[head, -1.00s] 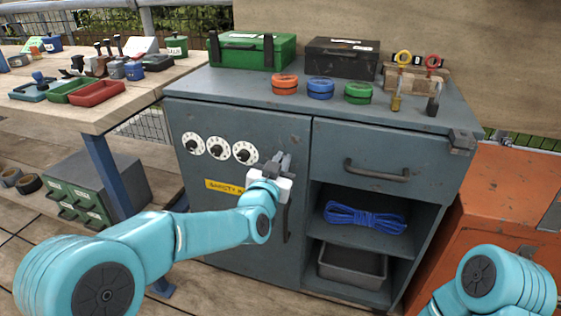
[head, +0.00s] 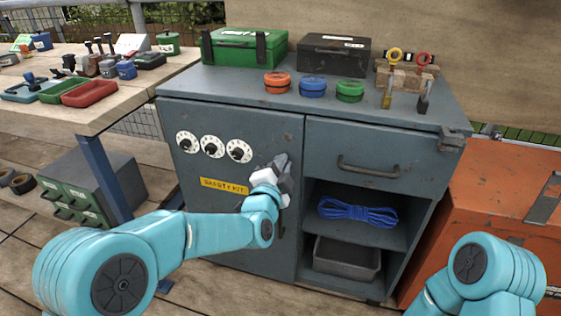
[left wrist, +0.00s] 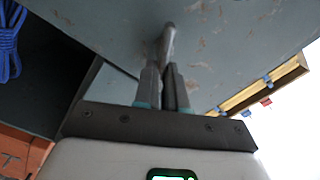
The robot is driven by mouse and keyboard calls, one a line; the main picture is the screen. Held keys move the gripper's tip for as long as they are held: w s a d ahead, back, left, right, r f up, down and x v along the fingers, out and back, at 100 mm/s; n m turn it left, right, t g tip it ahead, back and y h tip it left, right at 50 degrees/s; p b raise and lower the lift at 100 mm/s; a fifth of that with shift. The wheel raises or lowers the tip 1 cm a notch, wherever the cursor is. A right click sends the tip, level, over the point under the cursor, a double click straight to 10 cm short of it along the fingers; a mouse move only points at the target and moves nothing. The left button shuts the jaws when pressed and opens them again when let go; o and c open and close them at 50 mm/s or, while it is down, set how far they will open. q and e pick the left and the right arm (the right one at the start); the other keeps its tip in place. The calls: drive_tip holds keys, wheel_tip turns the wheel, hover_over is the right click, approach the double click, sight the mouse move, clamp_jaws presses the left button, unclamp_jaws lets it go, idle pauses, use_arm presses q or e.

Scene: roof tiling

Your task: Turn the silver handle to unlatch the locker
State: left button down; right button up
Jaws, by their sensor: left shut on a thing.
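The blue-grey locker (head: 230,118) has its left door shut, with a yellow safety kit label (head: 224,186) and three white dials (head: 211,146) on it. My left gripper (head: 283,163) is at the right side of this door, rolled to a tilt. In the left wrist view its fingers (left wrist: 167,75) are shut on the silver handle (left wrist: 168,40), which stands out from the door face. In the head view the gripper hides most of the handle. My right gripper is out of view; only part of the right arm shows at the lower right.
Orange, blue and green round tins (head: 313,87), a green case (head: 243,48) and a black box (head: 334,56) stand on top. Blue rope (head: 358,212) and a grey bin (head: 346,257) fill the open shelves. An orange cabinet (head: 500,215) stands at the right.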

use_arm(q)
drive_tip(key=m, duration=0.2)
drive_tip(key=f+m, duration=0.1)
drive_tip(key=m, duration=0.2)
drive_tip(key=shift+f+m+p, duration=0.1)
drive_tip(key=shift+m+p, duration=0.2)
drive_tip(key=shift+p, duration=0.05)
idle(0.5)
drive_tip(key=c, duration=1.2)
unclamp_jaws()
drive_tip(key=shift+s, duration=0.1)
drive_tip(key=p+v, duration=0.2)
drive_tip(key=v, duration=1.4)
drive_tip(key=shift+s, duration=0.1)
